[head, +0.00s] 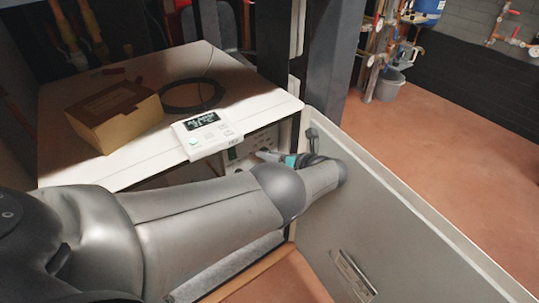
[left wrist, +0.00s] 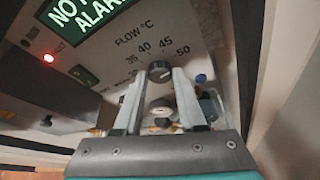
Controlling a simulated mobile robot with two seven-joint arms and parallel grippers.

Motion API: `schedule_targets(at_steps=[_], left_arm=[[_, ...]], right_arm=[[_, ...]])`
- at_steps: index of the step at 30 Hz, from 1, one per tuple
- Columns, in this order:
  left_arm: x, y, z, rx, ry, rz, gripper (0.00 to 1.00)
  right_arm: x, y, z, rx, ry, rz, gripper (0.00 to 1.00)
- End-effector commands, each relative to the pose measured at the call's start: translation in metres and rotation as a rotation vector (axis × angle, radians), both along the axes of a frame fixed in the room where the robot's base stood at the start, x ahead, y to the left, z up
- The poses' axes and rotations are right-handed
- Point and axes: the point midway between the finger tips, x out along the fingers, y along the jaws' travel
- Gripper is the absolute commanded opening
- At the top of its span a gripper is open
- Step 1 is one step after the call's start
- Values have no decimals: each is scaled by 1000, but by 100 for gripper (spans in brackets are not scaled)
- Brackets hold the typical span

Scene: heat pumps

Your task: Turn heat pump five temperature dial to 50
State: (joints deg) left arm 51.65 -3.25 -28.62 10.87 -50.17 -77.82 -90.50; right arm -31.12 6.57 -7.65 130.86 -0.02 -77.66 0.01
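The temperature dial (left wrist: 160,72) is a dark round knob with a light face on the panel, under a "FLOW °C" scale (left wrist: 157,46) marked 35, 40, 45 and 50. I cannot read its pointer. My left gripper (left wrist: 159,76) is open, with one finger on each side of the dial; I cannot tell if they touch it. In the head view my left gripper (head: 262,153) reaches the control panel (head: 240,151) beneath the front edge of the white top, and the dial is too small to make out. I cannot read the pump's number. My right gripper is not in view.
The panel has a green "NO ALARM" display (left wrist: 85,12), a red light (left wrist: 48,58) and a second knob (left wrist: 160,107) below the dial. A cardboard box (head: 115,115) and a black cable coil (head: 191,95) lie on top. An open grey door (head: 385,230) stands right of my left arm.

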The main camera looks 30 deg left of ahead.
Motion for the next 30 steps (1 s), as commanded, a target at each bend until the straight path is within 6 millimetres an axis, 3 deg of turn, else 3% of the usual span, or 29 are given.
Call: schedule_targets(at_steps=[1,7,23,30], left_arm=[[0,0,0,0,0,0,47],[0,0,0,0,-1,0,68],[-1,0,1,-20,-49,0,68],[-2,1,5,-94,-223,0,68]], right_arm=[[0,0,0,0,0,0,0],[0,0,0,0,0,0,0],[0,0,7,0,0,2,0],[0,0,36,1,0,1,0]])
